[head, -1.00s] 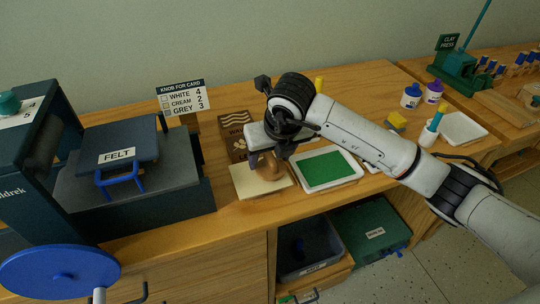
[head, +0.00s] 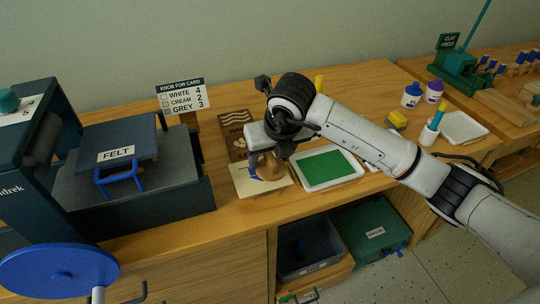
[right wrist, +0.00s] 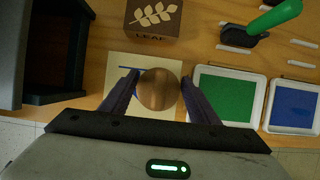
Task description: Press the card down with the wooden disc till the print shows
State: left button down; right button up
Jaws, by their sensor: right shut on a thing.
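The cream card (head: 246,187) lies flat on the wooden bench, left of the green ink tray. It also shows in the right wrist view (right wrist: 147,60). The round brown wooden disc (head: 271,170) is over the card, seen from above in the right wrist view (right wrist: 158,89). My right gripper (head: 268,160) is shut on the disc, one finger on each side (right wrist: 158,92). My left gripper is out of view.
The green ink tray (head: 356,172) is close on the right, with a blue one (right wrist: 297,107) beyond. A leaf block (right wrist: 153,20) stands behind the card. The dark press with a felt flap (head: 118,140) is at left. The bench's front edge is near.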

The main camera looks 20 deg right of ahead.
jog(key=shift+r+p, duration=1.9)
jog(key=shift+r, duration=1.55)
